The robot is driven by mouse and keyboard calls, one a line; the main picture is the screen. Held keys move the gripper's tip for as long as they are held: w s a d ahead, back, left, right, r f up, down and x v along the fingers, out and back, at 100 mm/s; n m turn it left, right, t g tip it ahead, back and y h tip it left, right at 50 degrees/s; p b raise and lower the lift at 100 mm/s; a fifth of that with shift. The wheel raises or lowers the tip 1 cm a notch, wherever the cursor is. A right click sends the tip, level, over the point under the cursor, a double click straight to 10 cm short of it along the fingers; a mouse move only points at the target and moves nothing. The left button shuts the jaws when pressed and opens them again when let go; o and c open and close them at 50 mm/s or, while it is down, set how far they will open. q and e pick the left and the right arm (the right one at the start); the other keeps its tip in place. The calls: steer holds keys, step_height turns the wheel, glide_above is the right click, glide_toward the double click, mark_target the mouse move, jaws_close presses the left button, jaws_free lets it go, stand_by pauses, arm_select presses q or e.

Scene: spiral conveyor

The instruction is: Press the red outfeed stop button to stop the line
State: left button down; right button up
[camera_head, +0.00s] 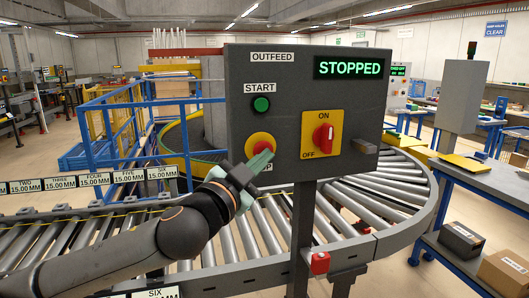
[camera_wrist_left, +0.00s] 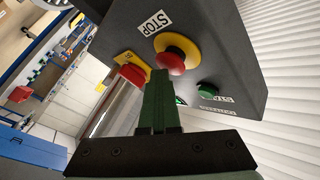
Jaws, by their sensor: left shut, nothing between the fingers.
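The grey outfeed control box (camera_head: 240,110) faces me, and its display (camera_head: 349,67) reads STOPPED in green. The red stop button (camera_head: 258,141) sits in a yellow ring at the box's lower left. It also shows in the left wrist view (camera_wrist_left: 170,61), beside the STOP label. My left gripper (camera_head: 262,158), with green fingers, is shut and empty in front of the button's lower edge, partly covering the ring and label. In the left wrist view its fingertips (camera_wrist_left: 159,76) are close to the button; I cannot tell whether they touch. My right gripper is not in view.
A green START button (camera_head: 261,104) is above the stop button. A red rotary switch (camera_head: 323,136) on a yellow plate is to its right. The roller conveyor (camera_head: 390,190) curves behind the box. A blue table (camera_head: 480,180) with boxes stands at right.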

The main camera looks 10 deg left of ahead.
arm_select(q)
steer(key=shift+s+d, duration=0.3)
steer(key=shift+s, duration=0.4)
steer(key=s, duration=0.1)
steer(key=s+d, duration=0.1)
steer(key=s, duration=0.1)
steer(key=s+d, duration=0.1)
steer(key=shift+s, duration=0.3)
steer(key=shift+f, duration=0.1)
stand_by(0.3)
